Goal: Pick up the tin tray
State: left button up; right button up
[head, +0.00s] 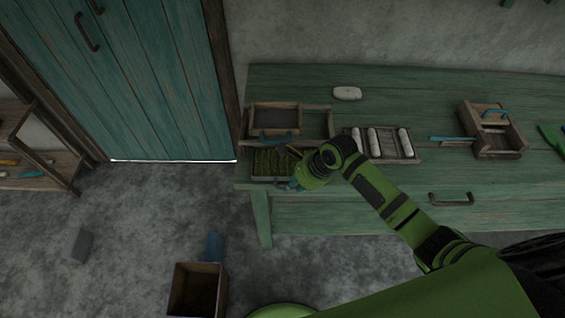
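A small shallow tray with a grey rim (270,180) and a green, moss-like filling sits at the left front corner of the teal bench; it looks most like the tin tray, though its metal is hard to make out. My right gripper (291,170) is at the right end of this tray, reaching in from the right. Its fingers are small and dark here, and part of the tray's right end is hidden behind them. I cannot tell whether they touch or grip the rim. My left gripper is not in view.
Behind the tray is a wooden frame box (275,105) on the teal bench (400,85). To the right are a rack with white rolls (374,143), a white oval block (347,93) and a wooden box (493,125). An open bin (196,290) stands on the floor.

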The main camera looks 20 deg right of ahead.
jog(key=x, duration=0.5)
jog(key=shift+w+a, duration=0.1)
jog(key=shift+w, duration=0.15)
grip_shut()
